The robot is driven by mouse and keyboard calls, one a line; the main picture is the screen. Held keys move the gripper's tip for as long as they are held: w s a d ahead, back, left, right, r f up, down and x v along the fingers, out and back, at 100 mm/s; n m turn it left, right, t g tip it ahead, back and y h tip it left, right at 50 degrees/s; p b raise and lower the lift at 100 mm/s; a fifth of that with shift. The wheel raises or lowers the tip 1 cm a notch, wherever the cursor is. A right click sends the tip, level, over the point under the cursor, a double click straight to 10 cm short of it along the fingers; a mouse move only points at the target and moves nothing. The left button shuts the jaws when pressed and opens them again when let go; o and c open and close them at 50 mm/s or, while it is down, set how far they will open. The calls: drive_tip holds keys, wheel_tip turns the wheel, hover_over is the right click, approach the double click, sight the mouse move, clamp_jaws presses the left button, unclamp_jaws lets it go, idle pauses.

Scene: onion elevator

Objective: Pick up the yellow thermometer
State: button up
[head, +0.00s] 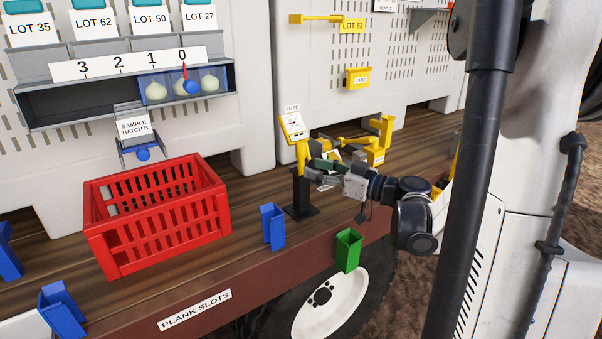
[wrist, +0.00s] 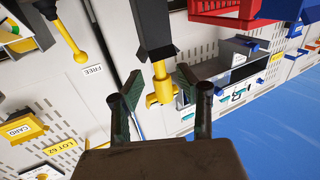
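The yellow thermometer (head: 302,154), with a white dial face, stands upright on a black post near the plank's front edge. In the wrist view its yellow stem (wrist: 161,84) shows at the end of the black post (wrist: 154,30), which hangs from the top of that picture. My gripper (wrist: 158,77) is open, with one finger to each side of the stem in the picture. I cannot tell whether either finger touches it. In the head view my gripper (head: 314,168) is beside the stem, coming from the right. The dial is not clear in the wrist view.
A red crate (head: 160,241) stands to the left. A blue holder (head: 273,228) and a green holder (head: 348,251) are along the plank edge. A yellow stand (head: 381,138) is behind my gripper to the right. A yellow card box (head: 358,77) hangs on the wall.

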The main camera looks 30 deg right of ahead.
sight(301, 164)
drive_tip(key=x, duration=0.5)
drive_tip(key=shift+w+p, duration=0.1)
drive_tip(key=shift+p, duration=0.2)
clamp_jaws()
